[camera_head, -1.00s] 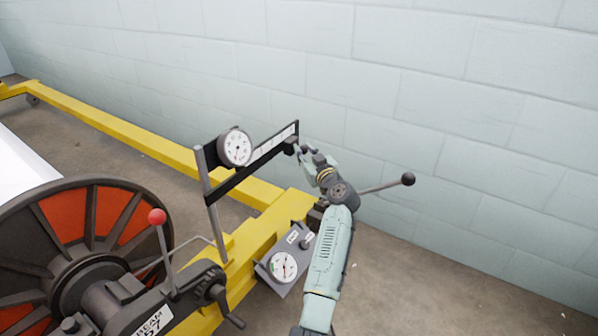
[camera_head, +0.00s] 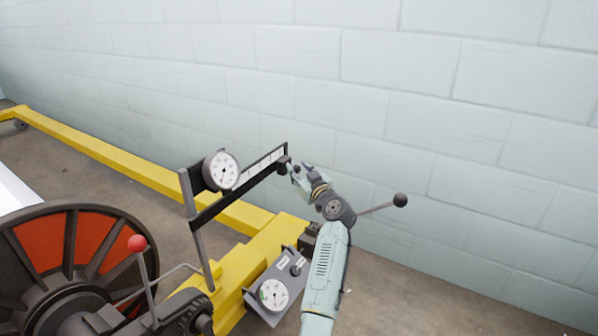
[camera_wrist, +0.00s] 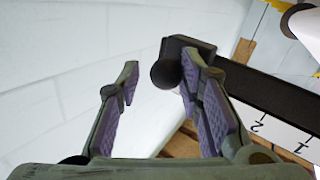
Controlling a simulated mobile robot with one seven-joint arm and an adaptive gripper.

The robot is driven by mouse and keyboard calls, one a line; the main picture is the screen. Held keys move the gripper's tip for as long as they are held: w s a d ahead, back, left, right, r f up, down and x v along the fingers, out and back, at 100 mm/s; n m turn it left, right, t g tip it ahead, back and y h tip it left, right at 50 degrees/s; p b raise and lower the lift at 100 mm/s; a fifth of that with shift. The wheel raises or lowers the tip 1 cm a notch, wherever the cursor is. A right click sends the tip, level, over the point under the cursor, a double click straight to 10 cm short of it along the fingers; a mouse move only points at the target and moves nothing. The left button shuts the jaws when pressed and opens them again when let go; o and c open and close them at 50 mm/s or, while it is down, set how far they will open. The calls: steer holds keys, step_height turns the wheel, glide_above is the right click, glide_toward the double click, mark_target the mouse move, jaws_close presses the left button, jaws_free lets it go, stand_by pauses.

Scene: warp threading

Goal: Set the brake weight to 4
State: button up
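The brake weight is a small dark block (camera_head: 283,163) near the far right end of the scale bar (camera_head: 240,185). In the wrist view the block (camera_wrist: 190,46) carries a dark round knob (camera_wrist: 166,73). My gripper (camera_head: 295,171) is beside the weight. In the wrist view my gripper (camera_wrist: 162,78) is open, with the knob between its fingertips, closer to the right finger. I cannot tell if that finger touches it. The white scale strip (camera_wrist: 272,130) shows 1 and 2; its other marks are hidden or too small.
A round dial (camera_head: 222,170) is mounted at the bar's left end. A gauge box (camera_head: 273,293) sits below on the yellow frame (camera_head: 240,268). A red-knobbed lever (camera_head: 137,243) and the beam wheel (camera_head: 75,250) are at lower left. The block wall (camera_head: 400,100) is behind.

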steer(key=shift+s, duration=0.1)
steer(key=v, duration=1.2)
